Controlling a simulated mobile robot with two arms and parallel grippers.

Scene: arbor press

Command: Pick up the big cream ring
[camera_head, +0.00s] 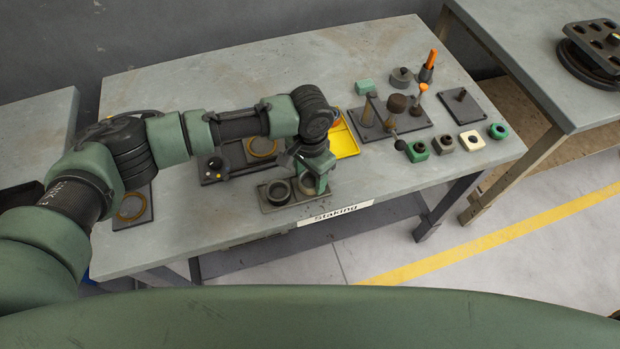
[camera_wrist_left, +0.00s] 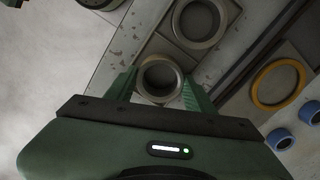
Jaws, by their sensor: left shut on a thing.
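The big cream ring (camera_head: 308,187) is at the right end of a small dark holder (camera_head: 270,208) near the front edge of the table. My left gripper (camera_head: 313,181) reaches down over it and is shut on it. In the left wrist view the ring (camera_wrist_left: 160,78) sits between the two green fingers (camera_wrist_left: 160,88), its round opening facing the camera. I cannot tell whether the ring still touches the holder. My right gripper is not in view.
Behind lie a dark plate (camera_head: 212,177) with an orange ring (camera_head: 262,147) and a yellow tray (camera_head: 345,140). Several blocks and posts stand to the right.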

